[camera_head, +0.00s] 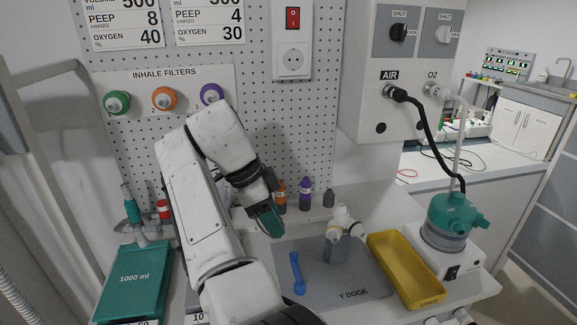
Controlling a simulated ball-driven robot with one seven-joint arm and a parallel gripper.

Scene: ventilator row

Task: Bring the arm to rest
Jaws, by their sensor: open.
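My white arm rises from the bottom of the head view and bends down to the right over the work surface. My gripper (270,222) is at its end, with a dark wrist and teal end parts. It hangs above the back left edge of the grey mat marked Y DOCK (325,293), in front of the small bottles. It is open and I see nothing held in it, though the gap between its fingers is hard to make out from this side.
On the mat are a blue tool (297,274) and a white Y-piece (345,223) on a grey block. A yellow tray (408,272) and teal humidifier (455,215) stand right, with a black hose above. Bottles (305,194) stand behind.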

